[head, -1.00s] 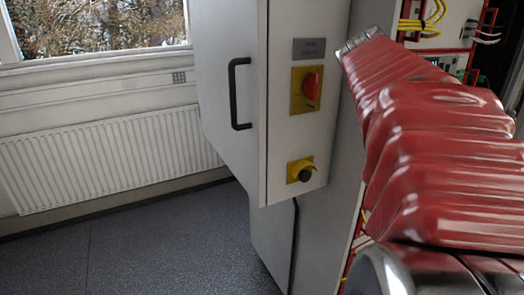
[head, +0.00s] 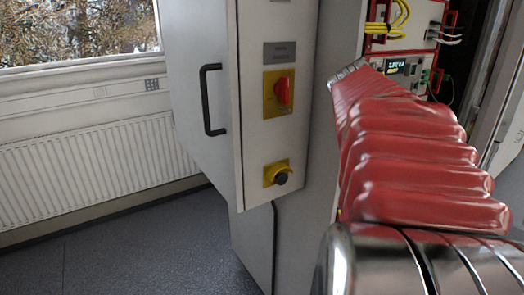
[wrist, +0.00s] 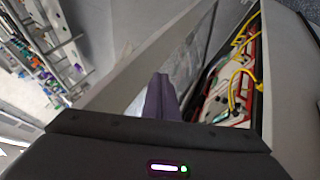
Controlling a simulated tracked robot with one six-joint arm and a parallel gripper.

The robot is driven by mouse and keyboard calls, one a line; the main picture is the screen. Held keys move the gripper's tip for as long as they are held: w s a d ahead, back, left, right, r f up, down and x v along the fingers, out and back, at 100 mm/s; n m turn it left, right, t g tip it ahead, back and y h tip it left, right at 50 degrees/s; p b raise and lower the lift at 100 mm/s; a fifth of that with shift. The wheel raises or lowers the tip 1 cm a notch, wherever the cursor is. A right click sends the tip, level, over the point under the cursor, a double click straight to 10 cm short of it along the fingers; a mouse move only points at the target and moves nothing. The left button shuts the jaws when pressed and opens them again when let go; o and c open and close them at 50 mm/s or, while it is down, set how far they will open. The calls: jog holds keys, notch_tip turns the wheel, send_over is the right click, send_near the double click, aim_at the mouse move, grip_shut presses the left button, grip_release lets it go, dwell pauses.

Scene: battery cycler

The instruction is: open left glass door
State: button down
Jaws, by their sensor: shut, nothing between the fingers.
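In the wrist view, a light grey door frame (wrist: 150,45) runs diagonally, with a glass pane (wrist: 188,62) along its right side. The door appears to stand at an angle to the open cabinet interior (wrist: 232,85), where red-edged modules and yellow cables show. My gripper (wrist: 160,80) is shut and empty, its dark purple fingers overlapping the lower part of the pane in the picture. Whether they touch the door, and on which side they are, I cannot tell. The gripper is hidden in the head view behind the cabinet and my red-sleeved arm.
In the head view, a grey cabinet side carries a black handle (head: 210,100), a red switch (head: 281,92) and a yellow-based button (head: 278,174). A radiator (head: 85,165) stands under the window at left. Grey floor (head: 130,250) is clear there. Instruments (head: 402,70) show at right.

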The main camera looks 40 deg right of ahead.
jog(key=s+d+f, duration=0.3)
jog(key=s, duration=0.2)
jog(key=shift+s+f, duration=0.2)
jog(key=shift+s, duration=0.15)
dwell(0.4)
